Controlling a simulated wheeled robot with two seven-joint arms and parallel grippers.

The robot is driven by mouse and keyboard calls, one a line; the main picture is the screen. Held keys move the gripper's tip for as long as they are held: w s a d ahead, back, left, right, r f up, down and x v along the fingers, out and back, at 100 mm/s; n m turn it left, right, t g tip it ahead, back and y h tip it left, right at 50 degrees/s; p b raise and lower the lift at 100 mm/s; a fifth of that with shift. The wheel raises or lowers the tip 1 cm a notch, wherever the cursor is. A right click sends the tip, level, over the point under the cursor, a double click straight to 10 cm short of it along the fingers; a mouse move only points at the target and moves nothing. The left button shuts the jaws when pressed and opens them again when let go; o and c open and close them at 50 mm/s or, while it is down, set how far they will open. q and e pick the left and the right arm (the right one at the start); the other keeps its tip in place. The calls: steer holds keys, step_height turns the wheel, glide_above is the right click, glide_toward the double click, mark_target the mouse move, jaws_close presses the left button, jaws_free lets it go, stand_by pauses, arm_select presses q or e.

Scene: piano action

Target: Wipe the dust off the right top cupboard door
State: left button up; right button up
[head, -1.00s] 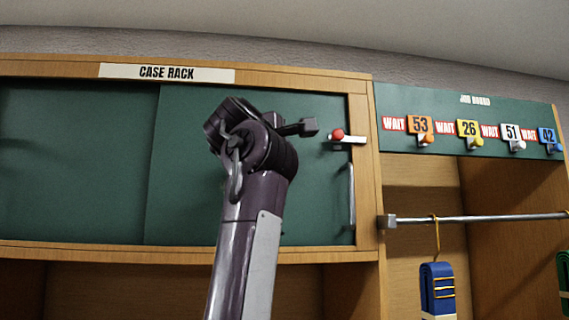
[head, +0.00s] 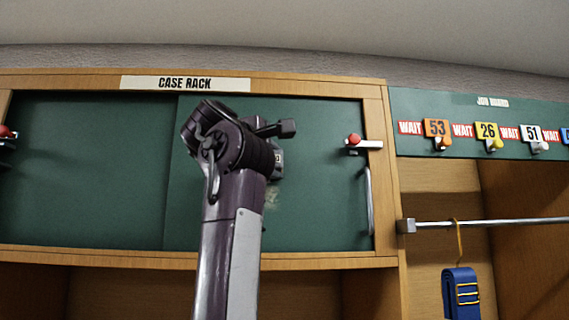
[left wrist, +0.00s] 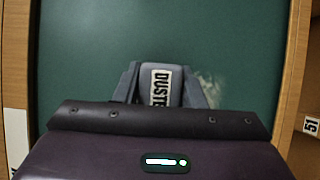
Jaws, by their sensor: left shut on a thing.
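The right top cupboard door (head: 320,205) is a green panel under the CASE RACK sign, with a long upright handle (head: 369,200) at its right edge. My left gripper (left wrist: 160,78) is shut on a grey duster (left wrist: 160,88) with a white DUSTER label. In the head view my left arm hides most of the duster (head: 278,165), which is in front of the door's middle. I cannot tell whether it touches the door. A pale dust patch (head: 271,199) shows on the door just below the duster. The dust (left wrist: 214,90) also shows right of the duster in the left wrist view. My right gripper is not in view.
A latch with a red knob (head: 354,140) juts out at the door's upper right; another red knob (head: 6,131) is at the far left. The job board (head: 470,115) with number tags and pegs, a metal rail (head: 490,222) and a hanging blue strap bundle (head: 461,290) are to the right.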

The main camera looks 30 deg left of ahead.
arm_select(q)
steer(key=shift+s+a, duration=0.35)
steer(key=shift+a, duration=0.2)
steer(key=shift+s+a, duration=0.3)
steer(key=shift+a, duration=0.25)
steer(key=s+a, duration=0.1)
steer(key=s+a+b, duration=0.1)
steer(key=a, duration=0.1)
steer(key=s+d+b, duration=0.1)
steer(key=s, duration=0.1)
steer(key=s+d+b, duration=0.2)
steer(key=shift+s+d, duration=0.15)
steer(key=shift+s, duration=0.25)
